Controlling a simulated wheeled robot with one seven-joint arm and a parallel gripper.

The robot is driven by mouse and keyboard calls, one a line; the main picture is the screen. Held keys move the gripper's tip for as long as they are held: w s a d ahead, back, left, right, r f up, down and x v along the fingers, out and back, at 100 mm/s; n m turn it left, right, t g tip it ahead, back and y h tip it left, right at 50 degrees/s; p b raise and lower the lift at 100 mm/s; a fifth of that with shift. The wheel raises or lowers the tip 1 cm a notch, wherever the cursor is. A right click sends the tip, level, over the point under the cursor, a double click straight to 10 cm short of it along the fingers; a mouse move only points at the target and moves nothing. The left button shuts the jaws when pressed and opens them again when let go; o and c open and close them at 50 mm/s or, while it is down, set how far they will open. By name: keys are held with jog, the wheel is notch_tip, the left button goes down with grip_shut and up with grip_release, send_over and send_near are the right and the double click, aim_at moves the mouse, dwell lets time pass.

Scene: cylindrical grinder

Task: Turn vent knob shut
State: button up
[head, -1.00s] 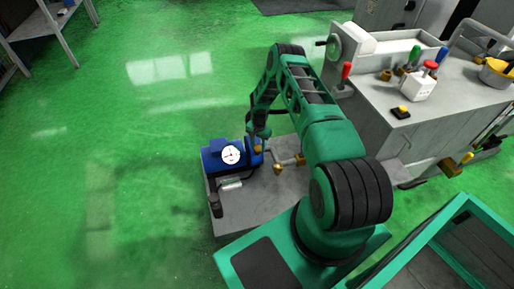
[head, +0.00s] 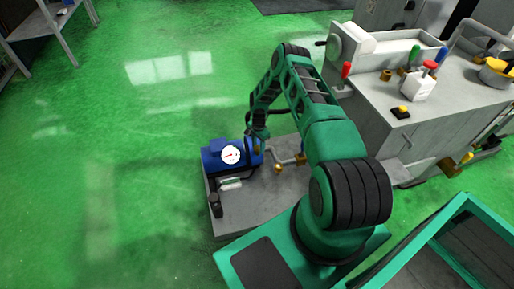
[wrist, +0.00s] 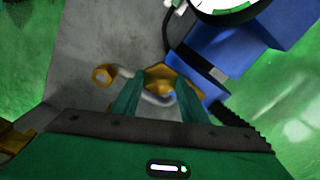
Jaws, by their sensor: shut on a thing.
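A brass knob (wrist: 170,80) sits between the two green fingers of my gripper (wrist: 158,92) in the wrist view, close beside the blue pump body (wrist: 200,62). My gripper is shut on this knob, and the fingers hide part of its sides. I take it for the vent knob, but no label shows. In the head view the blue pump (head: 218,148), with a round white gauge (head: 231,155), stands on a grey plinth. My gripper (head: 257,143) is at its right end, where the knob is too small to make out clearly.
A second brass fitting (wrist: 103,75) on a pipe lies left of my fingers. A dark hose (wrist: 167,30) runs beside the pump. The grey plinth (head: 235,218) is mostly bare in front. The grinder bench (head: 375,110) stands to the right; green floor is open left.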

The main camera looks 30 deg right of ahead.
aim_at(257, 147)
jog(key=shift+w+a, duration=0.3)
jog(key=shift+a, duration=0.1)
jog(key=o, duration=1)
jog(key=shift+o, duration=0.2)
jog(key=shift+s+d, duration=0.1)
jog(key=shift+d, duration=0.05)
jog(key=shift+d+r, duration=0.1)
notch_tip(257, 147, up, 11)
jog(key=shift+f, duration=0.2)
